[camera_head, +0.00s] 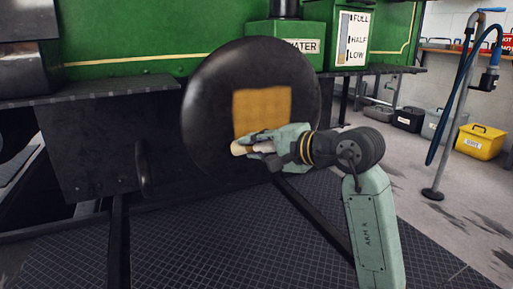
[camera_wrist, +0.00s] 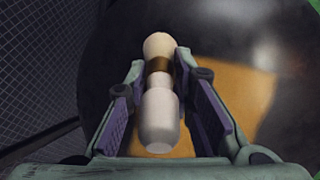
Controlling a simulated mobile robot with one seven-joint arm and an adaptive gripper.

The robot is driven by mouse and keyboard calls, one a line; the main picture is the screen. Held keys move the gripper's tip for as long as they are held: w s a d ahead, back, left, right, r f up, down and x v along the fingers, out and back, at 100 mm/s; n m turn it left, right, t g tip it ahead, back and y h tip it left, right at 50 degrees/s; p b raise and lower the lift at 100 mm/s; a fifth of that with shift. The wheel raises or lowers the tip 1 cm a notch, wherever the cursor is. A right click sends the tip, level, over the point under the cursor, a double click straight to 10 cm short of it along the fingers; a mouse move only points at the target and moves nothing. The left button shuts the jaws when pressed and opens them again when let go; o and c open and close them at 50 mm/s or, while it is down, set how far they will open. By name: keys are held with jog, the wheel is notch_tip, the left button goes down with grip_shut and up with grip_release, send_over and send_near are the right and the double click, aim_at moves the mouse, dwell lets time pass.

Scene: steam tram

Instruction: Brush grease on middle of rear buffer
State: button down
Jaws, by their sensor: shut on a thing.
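The rear buffer (camera_head: 212,95) is a large round black disc at the centre of the head view. It has a squarish orange-tan patch (camera_head: 262,108) on its face, around and below the middle. My gripper (camera_head: 262,146) is in front of the lower part of the disc. It is shut on a brush (camera_head: 240,149) with a pale cream body. In the wrist view the brush (camera_wrist: 160,112) lies between the fingers (camera_wrist: 158,95), with a brown-gold band around it. The buffer (camera_wrist: 112,38) and patch (camera_wrist: 240,85) show behind it. I cannot tell whether the brush touches the buffer.
The green tram body (camera_head: 150,35) with its dark running board (camera_head: 90,97) stands behind. A level gauge (camera_head: 352,38) is at upper right. A hose stand (camera_head: 452,110) and a yellow box (camera_head: 480,141) stand at right. Dark grid flooring (camera_head: 200,250) lies in front.

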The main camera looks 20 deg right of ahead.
jog(key=shift+w, duration=0.1)
jog(key=d, duration=1.1)
jog(key=shift+w+d, duration=0.15)
jog(key=shift+d, duration=0.15)
dwell(0.6)
jog(key=shift+a, duration=0.15)
jog(key=shift+a+b, duration=2.45)
jog(key=shift+a, duration=3.25)
jog(key=shift+s, duration=0.2)
jog(key=shift+s, duration=0.1)
